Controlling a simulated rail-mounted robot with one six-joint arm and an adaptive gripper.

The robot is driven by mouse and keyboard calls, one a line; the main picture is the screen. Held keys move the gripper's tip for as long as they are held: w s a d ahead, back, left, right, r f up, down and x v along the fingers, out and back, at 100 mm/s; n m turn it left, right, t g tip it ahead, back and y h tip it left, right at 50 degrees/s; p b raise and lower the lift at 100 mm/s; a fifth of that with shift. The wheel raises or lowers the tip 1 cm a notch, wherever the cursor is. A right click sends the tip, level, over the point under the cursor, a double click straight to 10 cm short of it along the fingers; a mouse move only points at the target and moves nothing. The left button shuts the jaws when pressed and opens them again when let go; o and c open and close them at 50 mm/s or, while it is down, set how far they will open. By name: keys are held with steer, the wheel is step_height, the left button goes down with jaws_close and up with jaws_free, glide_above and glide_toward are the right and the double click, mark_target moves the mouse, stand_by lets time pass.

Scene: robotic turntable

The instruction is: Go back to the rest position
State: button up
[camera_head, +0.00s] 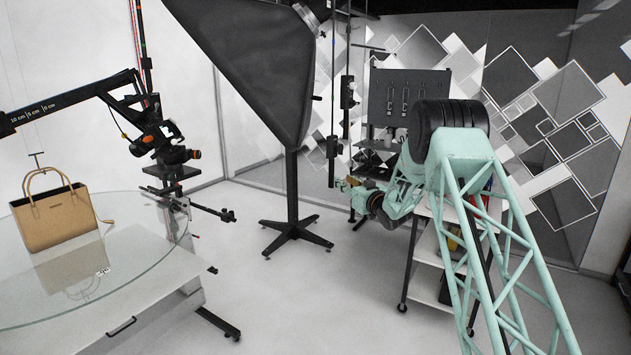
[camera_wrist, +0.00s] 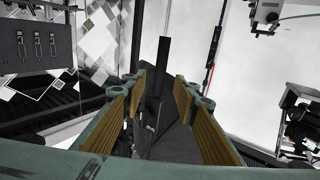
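My gripper (camera_head: 352,186) is at the end of my pale green arm, in mid-air left of the shelf cart in the head view. In the wrist view, its two fingers with brown pads (camera_wrist: 158,92) stand apart, and nothing is held between them. A tan handbag (camera_head: 57,220) stands on the round glass turntable (camera_head: 140,262) at the far left, well away from my gripper. A thin line with a small hook hangs above the bag's handle.
A camera rig (camera_head: 165,145) overhangs the turntable. A shelf cart (camera_head: 432,262) is behind my arm, with a dark tool panel (camera_head: 408,95) beyond.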

steer(key=s+d+r+m+g+h+b, duration=0.2)
steer(key=s+d+r+h, duration=0.15)
steer(key=s+r, duration=0.85)
steer(key=s+d+r+m+g+h+b, duration=0.1)
steer(key=s+r+g+h, duration=0.15)
steer(key=s, duration=0.85)
steer(key=s+d+r+g+h+b, duration=0.1)
steer(key=s+r, duration=0.3)
steer(key=s, duration=0.7)
steer(key=s+a+f+g+b, duration=0.1)
steer(key=s+f, duration=0.3)
steer(key=s, duration=1.6)
steer(key=s+a+f+g+b, duration=0.1)
steer(key=s+f+g, duration=0.3)
steer(key=s, duration=1.7)
steer(key=s+a+f+m+g+b, duration=0.1)
steer(key=s+f, duration=0.3)
steer(key=s, duration=1.6)
steer(key=shift+s+a+g+y+b, duration=0.4)
steer(key=shift+a+g, duration=0.35)
steer(key=shift+a, duration=0.15)
steer(key=shift+w, duration=0.1)
